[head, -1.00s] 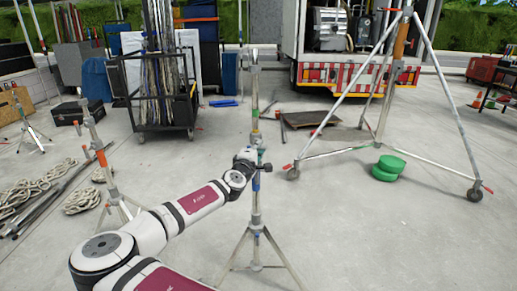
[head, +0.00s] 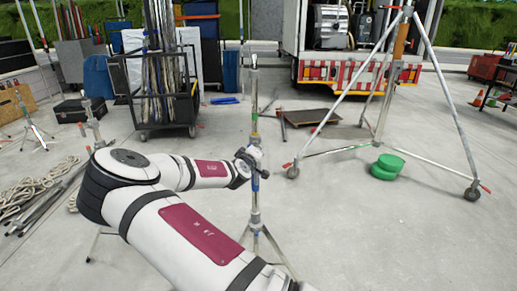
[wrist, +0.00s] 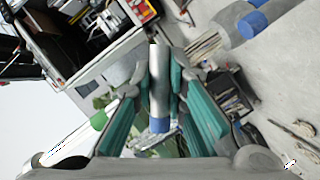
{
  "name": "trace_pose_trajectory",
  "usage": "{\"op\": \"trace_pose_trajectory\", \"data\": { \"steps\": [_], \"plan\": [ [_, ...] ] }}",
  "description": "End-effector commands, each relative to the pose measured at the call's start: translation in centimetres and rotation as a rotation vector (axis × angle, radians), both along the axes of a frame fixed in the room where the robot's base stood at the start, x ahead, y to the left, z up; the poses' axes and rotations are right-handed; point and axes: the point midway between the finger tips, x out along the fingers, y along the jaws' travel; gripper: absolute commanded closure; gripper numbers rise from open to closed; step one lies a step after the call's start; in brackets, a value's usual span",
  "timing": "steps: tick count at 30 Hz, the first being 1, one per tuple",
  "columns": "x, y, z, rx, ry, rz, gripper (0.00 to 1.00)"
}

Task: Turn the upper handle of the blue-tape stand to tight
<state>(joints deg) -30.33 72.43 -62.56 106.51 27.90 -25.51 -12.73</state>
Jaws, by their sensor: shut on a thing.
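The blue-tape stand (head: 254,208) is a slim metal pole on tripod legs in the middle of the head view, with blue tape (head: 255,184) at mid-height and green tape above. In the wrist view its pole runs diagonally behind the fingers, with a green band (wrist: 98,120) at left and a blue band (wrist: 253,23) at upper right. My gripper (wrist: 162,80) is at the pole just above the blue tape, its teal-padded fingers shut on the upper handle (wrist: 158,85), a grey bar with a blue end. The handle's joint with the pole is hidden.
A cart of poles (head: 160,112) and a truck (head: 345,72) are behind. Ropes (head: 38,188) and bars lie at left. Floor beside the stand is clear.

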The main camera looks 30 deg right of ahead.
Motion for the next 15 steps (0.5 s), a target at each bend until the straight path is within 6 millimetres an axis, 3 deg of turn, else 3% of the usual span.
{"op": "trace_pose_trajectory", "data": {
  "steps": [15],
  "plan": [
    [0.03,0.04,0.13,0.418,-0.246,-0.002,1.0]
  ]
}}
